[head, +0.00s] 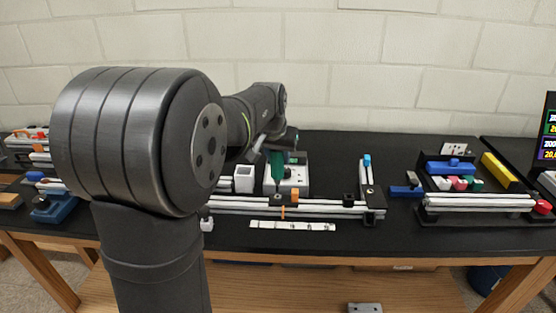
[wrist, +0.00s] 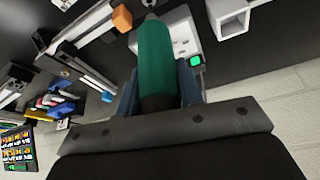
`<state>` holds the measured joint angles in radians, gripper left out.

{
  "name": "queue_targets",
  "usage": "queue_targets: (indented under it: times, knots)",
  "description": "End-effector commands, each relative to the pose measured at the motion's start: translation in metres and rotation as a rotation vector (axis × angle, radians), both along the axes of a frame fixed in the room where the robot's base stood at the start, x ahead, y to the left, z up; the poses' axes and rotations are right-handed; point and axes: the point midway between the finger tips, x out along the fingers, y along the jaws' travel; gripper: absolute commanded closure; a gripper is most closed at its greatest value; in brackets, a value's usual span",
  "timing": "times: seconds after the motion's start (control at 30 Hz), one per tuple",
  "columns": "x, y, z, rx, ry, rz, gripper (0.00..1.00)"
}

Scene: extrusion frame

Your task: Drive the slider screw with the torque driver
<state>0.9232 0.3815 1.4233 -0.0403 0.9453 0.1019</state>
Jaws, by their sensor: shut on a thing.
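My gripper (wrist: 159,85) is shut on the green torque driver (wrist: 155,50), whose handle stands between the two blue fingers in the wrist view. In the head view the green driver (head: 277,165) hangs below the end of my arm, over the workbench behind the extrusion rails. Its tip shows only as a short grey end at the top edge of the wrist view. An orange piece (wrist: 122,18) sits by a rail in the wrist view. I cannot make out the slider screw, or whether the driver touches anything.
A white box (head: 300,172) with a green light stands close by the driver. A white square holder (head: 244,178) is left of it. Aluminium rails (head: 330,210) run in front, with a white strip (head: 292,226) nearer. A fixture with coloured parts (head: 480,200) stands right.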

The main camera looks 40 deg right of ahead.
Motion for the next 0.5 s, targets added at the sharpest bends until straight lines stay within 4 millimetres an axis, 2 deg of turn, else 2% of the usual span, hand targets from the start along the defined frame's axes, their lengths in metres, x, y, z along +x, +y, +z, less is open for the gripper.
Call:
queue_targets:
  times: [0.37, 0.5]
  knots:
    - [0.0002, -0.0003, 0.0037, -0.003, -0.002, 0.000, 1.00]
    - [0.0004, -0.0006, 0.0107, -0.003, -0.002, 0.000, 1.00]
